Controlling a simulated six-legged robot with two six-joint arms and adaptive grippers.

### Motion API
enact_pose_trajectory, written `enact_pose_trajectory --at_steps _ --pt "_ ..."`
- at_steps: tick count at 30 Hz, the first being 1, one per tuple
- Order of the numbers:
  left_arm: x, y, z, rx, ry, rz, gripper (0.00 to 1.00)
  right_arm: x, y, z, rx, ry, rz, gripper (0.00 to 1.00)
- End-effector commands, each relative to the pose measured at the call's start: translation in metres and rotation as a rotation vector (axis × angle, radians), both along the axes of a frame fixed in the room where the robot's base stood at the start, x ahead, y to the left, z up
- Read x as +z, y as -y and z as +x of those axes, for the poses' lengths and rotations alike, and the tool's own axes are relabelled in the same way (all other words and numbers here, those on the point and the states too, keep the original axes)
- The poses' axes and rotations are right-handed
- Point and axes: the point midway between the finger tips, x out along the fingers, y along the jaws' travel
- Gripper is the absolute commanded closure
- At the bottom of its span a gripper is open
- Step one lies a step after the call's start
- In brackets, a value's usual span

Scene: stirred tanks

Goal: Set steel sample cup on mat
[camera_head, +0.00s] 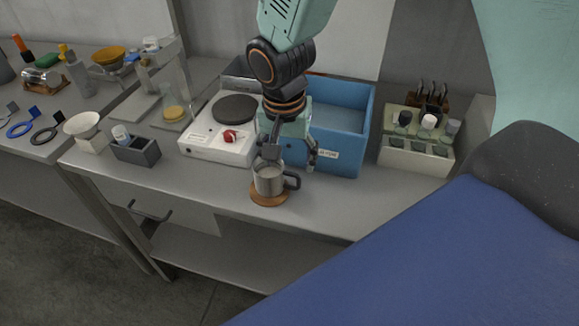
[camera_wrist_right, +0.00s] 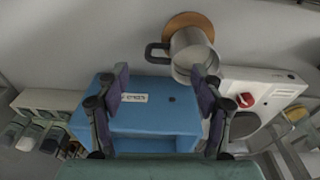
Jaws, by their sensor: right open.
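The steel sample cup (camera_head: 269,181) stands upright on the round brown mat (camera_head: 268,200) near the table's front edge, its dark handle to the right. In the right wrist view, the cup (camera_wrist_right: 190,52) shows with the orange-brown mat (camera_wrist_right: 181,20) beyond its base. My right gripper (camera_head: 288,160) is just behind and above the cup. Its fingers are spread in the right wrist view (camera_wrist_right: 163,78), with nothing between them; one fingertip overlaps the cup's rim in view, and I cannot tell whether they touch. My left gripper is out of view.
A blue bin (camera_head: 341,122) stands behind my right gripper. A white hotplate (camera_head: 213,142) with a red knob is at left. A bottle rack (camera_head: 416,154) is at right, and a small grey holder (camera_head: 136,152) at far left. Bare tabletop lies right of the mat.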

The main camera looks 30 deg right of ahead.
Motion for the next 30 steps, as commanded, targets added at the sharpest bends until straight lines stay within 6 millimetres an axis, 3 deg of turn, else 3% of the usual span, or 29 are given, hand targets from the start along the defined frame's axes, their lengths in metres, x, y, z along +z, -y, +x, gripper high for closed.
enact_pose_trajectory --at_steps 3,10,30 --pt "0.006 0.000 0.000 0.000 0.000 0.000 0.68 0.025 -0.002 -0.001 0.000 0.004 -0.001 0.33" --pt "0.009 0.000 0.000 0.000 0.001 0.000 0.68 0.049 -0.005 -0.004 0.000 0.000 0.000 0.33" --pt "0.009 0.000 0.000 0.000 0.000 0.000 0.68 0.052 -0.005 -0.004 0.000 -0.001 0.000 0.33"
